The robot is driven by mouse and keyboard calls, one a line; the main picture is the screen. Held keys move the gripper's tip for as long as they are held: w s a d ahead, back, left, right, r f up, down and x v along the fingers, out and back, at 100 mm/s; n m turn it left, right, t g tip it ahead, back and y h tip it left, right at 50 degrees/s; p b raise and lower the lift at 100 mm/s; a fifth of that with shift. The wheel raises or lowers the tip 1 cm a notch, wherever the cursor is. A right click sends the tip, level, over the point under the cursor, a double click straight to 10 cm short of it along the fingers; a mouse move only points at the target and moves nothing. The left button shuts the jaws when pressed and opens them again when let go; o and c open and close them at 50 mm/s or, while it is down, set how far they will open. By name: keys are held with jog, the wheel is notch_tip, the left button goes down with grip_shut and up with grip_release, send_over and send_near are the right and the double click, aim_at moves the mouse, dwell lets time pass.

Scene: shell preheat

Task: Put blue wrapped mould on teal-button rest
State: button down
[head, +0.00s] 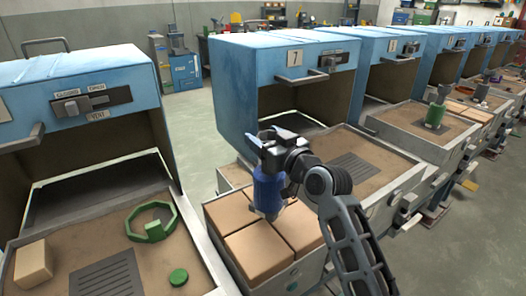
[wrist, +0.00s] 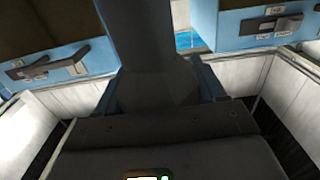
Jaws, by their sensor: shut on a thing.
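In the head view my gripper (head: 272,150) is at the centre and shut on the blue wrapped mould (head: 268,192). The mould is a dark blue, upright, roughly cylindrical body below the jaws. It is in front of a rest topped with several tan bricks (head: 258,249), with a small teal spot on its front side (head: 294,273). The mould's lower end overlaps the bricks in the picture; I cannot tell if it touches them. In the wrist view a dark shape (wrist: 155,60) fills the middle, and the mould cannot be made out.
A blue oven marked 7 (head: 285,75) stands open behind, with a sandy tray and dark grate (head: 357,169) to the right. At left, another open oven's tray holds a green ring (head: 152,228), a tan block (head: 34,264) and a green disc (head: 178,277).

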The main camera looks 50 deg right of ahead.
jog(key=shift+w+a+f, duration=0.2)
jog(key=shift+a+f, duration=0.1)
jog(key=shift+f, duration=1.85)
jog(key=shift+f+b, duration=0.15)
jog(key=shift+b, duration=0.15)
jog(key=shift+c, duration=0.5)
grip_release()
jog(key=shift+s+r, duration=0.1)
jog(key=shift+r, duration=0.1)
jog(key=b+v, duration=0.2)
jog(key=v, duration=1)
